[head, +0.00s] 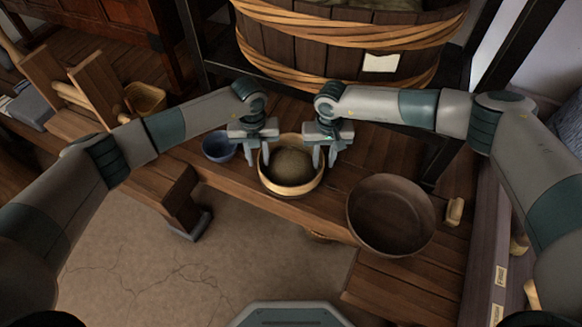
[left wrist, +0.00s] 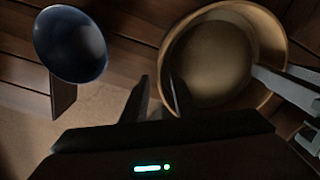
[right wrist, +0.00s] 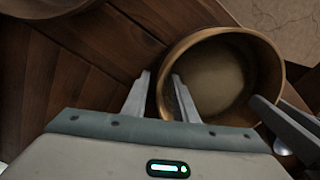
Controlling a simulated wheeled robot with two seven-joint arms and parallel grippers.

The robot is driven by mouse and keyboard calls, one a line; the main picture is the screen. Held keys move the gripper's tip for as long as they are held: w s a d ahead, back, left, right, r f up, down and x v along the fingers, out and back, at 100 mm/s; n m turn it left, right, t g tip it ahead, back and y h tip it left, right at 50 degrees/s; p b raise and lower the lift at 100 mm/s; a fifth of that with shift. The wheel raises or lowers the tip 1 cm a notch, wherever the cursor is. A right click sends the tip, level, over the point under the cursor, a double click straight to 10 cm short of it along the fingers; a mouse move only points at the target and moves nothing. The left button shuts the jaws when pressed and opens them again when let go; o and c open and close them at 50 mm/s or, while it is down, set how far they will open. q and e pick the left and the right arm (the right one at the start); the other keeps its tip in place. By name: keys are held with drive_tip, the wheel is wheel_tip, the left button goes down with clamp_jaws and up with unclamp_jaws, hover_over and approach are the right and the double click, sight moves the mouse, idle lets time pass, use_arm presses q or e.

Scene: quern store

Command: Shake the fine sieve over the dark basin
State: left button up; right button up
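The fine sieve (head: 291,190), a round pan with a pale wooden rim and a brownish inside, is on the wooden bench; whether it is slightly lifted I cannot tell. My left gripper (head: 258,161) is at its left side and my right gripper (head: 324,160) at its right side. In the left wrist view the fingers are apart at the sieve's rim (left wrist: 270,30). In the right wrist view the rim (right wrist: 215,33) passes between the spread fingers, with a gap showing. The dark basin (head: 391,218) stands apart to the right and looks empty.
A small blue bowl (head: 217,148) stands just left of the sieve. A large staved tub (head: 335,45) with a pale label is behind. A small wooden block (head: 454,212) lies right of the basin. A wooden frame (head: 95,85) and yellowish container (head: 146,98) are at the far left.

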use_arm(q)
drive_tip(key=shift+f, duration=1.1)
use_arm(e)
drive_tip(key=shift+f, duration=0.75)
use_arm(q)
clamp_jaws()
use_arm(e)
clamp_jaws()
